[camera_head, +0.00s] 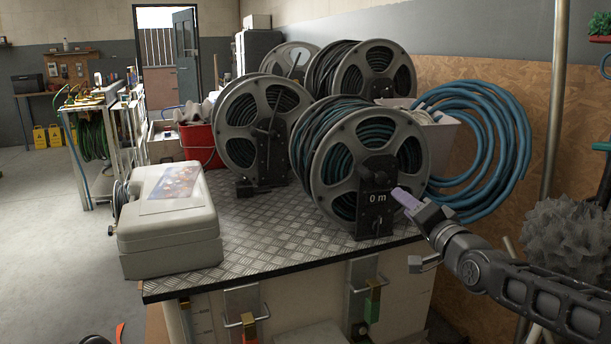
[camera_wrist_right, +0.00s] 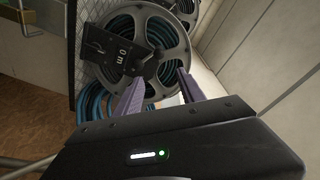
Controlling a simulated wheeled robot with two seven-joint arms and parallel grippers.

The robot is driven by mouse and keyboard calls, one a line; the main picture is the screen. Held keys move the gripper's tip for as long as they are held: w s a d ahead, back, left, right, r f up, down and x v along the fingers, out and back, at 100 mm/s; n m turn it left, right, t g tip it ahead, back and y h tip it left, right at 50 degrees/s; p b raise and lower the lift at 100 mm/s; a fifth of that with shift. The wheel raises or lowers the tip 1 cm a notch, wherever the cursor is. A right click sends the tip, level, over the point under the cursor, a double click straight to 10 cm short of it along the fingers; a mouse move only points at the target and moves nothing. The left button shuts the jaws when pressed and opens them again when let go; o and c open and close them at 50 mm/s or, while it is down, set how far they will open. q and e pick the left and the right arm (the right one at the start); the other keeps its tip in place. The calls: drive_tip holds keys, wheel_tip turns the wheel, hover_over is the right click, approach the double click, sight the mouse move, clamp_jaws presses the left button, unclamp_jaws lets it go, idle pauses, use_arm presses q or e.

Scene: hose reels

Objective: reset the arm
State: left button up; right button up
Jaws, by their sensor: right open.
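My right arm comes in from the right in the head view. Its gripper (camera_head: 408,203) is open, with pale purple fingers near the lower right of the front hose reel (camera_head: 335,170). In the right wrist view, the two purple fingers (camera_wrist_right: 158,88) stand apart with nothing held between them. Beyond them is the same reel (camera_wrist_right: 105,60), with its "0 m" plate (camera_wrist_right: 118,55) and dark handle. I cannot tell whether a fingertip touches the reel. My left gripper is in neither view.
The reel stands on a metal-topped bench (camera_head: 260,245) with several other reels (camera_head: 262,115). A beige case (camera_head: 170,215) sits at its left end. A blue hose coil (camera_head: 510,130) hangs at right, above a grey spiky object (camera_head: 570,235). Open floor (camera_head: 45,240) lies at left.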

wheel_tip(320, 180, down, 19)
drive_tip(key=s+n+g+h, duration=0.1)
drive_tip(key=s+n+g, duration=0.1)
drive_tip(key=g, duration=0.1)
drive_tip(key=s+a+f+n+g, duration=0.1)
drive_tip(key=s+a+f+g, duration=0.2)
drive_tip(key=s+f, duration=0.55)
drive_tip(key=s+a+f+g+y, duration=0.1)
drive_tip(key=s+a+f+g, duration=0.4)
drive_tip(key=f, duration=0.7)
drive_tip(key=s+a+f+n, duration=0.1)
drive_tip(key=s+a+f, duration=0.1)
drive_tip(key=s+f, duration=0.75)
drive_tip(key=s+a+f+n+g, duration=0.1)
drive_tip(key=s+a+f+g, duration=0.15)
drive_tip(key=s+f, duration=0.45)
drive_tip(key=s+a+f+n+g, duration=0.1)
drive_tip(key=s+f+g, duration=0.25)
drive_tip(key=s, duration=0.65)
use_arm(q)
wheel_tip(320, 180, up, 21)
drive_tip(key=p, duration=2)
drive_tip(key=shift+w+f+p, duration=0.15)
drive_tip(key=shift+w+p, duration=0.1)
drive_tip(key=shift+p, duration=0.1)
use_arm(e)
wheel_tip(320, 180, up, 20)
drive_tip(key=a, duration=0.1)
drive_tip(key=shift+r, duration=0.25)
